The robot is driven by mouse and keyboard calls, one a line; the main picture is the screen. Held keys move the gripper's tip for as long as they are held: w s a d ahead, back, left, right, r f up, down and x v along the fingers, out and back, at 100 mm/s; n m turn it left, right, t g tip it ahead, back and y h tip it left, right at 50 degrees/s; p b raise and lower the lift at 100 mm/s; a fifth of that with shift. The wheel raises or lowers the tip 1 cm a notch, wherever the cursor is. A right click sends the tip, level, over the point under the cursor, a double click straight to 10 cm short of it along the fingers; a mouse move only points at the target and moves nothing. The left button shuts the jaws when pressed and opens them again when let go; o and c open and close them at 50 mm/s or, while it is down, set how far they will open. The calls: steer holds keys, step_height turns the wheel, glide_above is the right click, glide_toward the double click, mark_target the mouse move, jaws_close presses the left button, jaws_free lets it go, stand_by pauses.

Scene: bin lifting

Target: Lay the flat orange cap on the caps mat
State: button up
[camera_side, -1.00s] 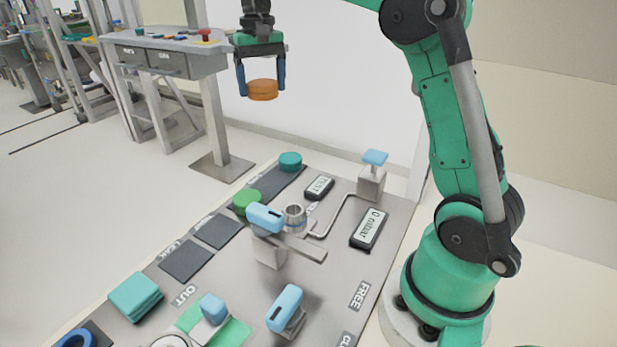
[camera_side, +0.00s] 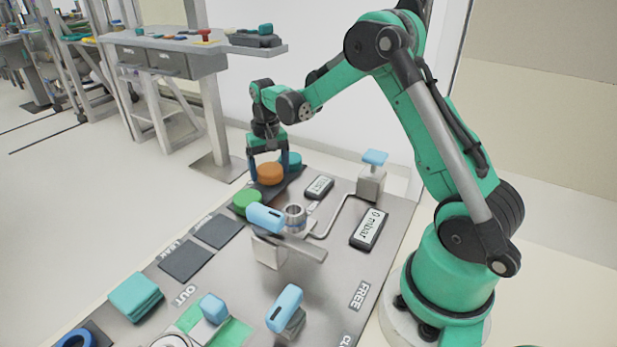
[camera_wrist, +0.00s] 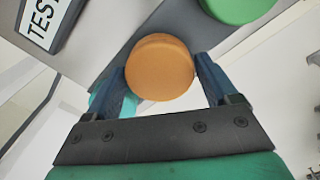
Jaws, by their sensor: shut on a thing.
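The flat orange cap (camera_side: 270,173) is between the two blue fingers of my gripper (camera_side: 270,170), which is shut on it. In the wrist view the orange cap (camera_wrist: 160,67) sits between the fingertips. The cap is low over or on the dark caps mat (camera_side: 276,189); whether it touches the mat I cannot tell. A green cap (camera_side: 247,201) lies at the mat's near end. A teal cap (camera_side: 291,160) lies at its far end, partly behind my gripper's right finger. The green cap also shows in the wrist view (camera_wrist: 238,8).
A TEST display (camera_side: 319,187) and a pressure display (camera_side: 369,229) reading 0 mbar lie right of the mat. A metal fitting with a light blue handle (camera_side: 265,217) stands close in front. Dark empty pads (camera_side: 187,260) lie nearer. A tall valve (camera_side: 371,180) stands at right.

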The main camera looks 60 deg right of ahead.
mark_target(269, 168)
steer(key=shift+f, duration=0.6)
steer(key=shift+f, duration=0.1)
steer(key=o, duration=1.2)
steer(key=shift+o, duration=0.2)
step_height(269, 168, up, 12)
steer(key=s+a+n+t, duration=0.6)
steer(key=s+a, duration=0.5)
steer(key=a, duration=0.3)
steer(key=shift+s+n+t, duration=0.4)
steer(key=shift+t, duration=0.2)
